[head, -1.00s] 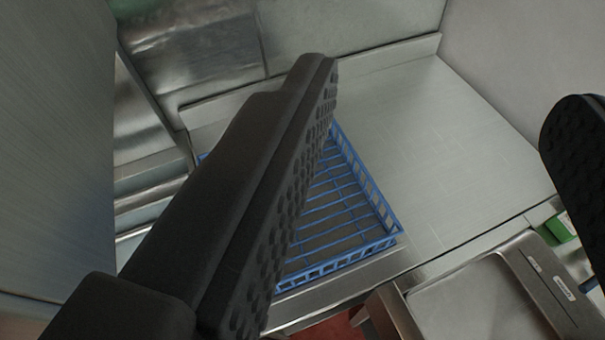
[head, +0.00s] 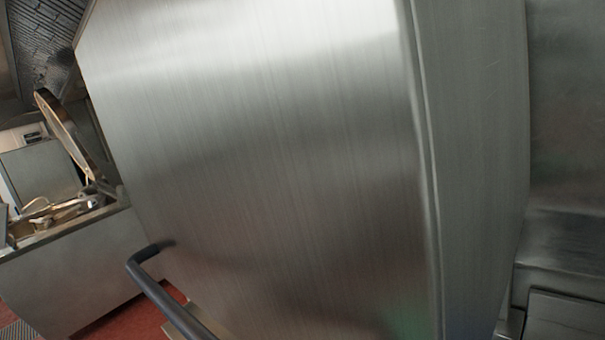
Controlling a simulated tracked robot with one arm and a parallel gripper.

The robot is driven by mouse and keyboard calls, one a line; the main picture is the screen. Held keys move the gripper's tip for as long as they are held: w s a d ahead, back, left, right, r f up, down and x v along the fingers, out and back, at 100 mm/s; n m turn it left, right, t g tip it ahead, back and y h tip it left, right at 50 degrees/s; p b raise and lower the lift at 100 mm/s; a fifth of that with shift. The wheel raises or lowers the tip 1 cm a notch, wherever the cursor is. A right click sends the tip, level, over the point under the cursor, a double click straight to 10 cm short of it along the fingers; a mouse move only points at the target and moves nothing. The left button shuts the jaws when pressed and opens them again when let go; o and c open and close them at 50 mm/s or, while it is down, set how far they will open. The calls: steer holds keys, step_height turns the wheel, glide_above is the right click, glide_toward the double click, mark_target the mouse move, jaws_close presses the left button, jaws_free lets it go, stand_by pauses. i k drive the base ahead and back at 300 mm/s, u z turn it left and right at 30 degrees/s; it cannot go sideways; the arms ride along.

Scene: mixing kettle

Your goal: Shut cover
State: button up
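A round metal cover (head: 70,128) stands raised and tilted at the far left, seen nearly edge-on. It rises above a steel kettle unit (head: 80,262) with metal fittings on top. The cover looks open. The kettle's opening is hidden from this angle. My gripper is not in this view, so its state does not show.
A large brushed steel panel (head: 270,150) fills the middle, very near. A dark bar handle (head: 165,290) sticks out at its lower left. Steel surfaces (head: 565,240) stand at the right. Red floor (head: 125,320) shows at lower left.

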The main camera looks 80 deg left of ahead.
mark_target(295, 169)
steer(key=u, duration=0.55)
steer(key=k, duration=0.4)
steer(key=u, duration=1.15)
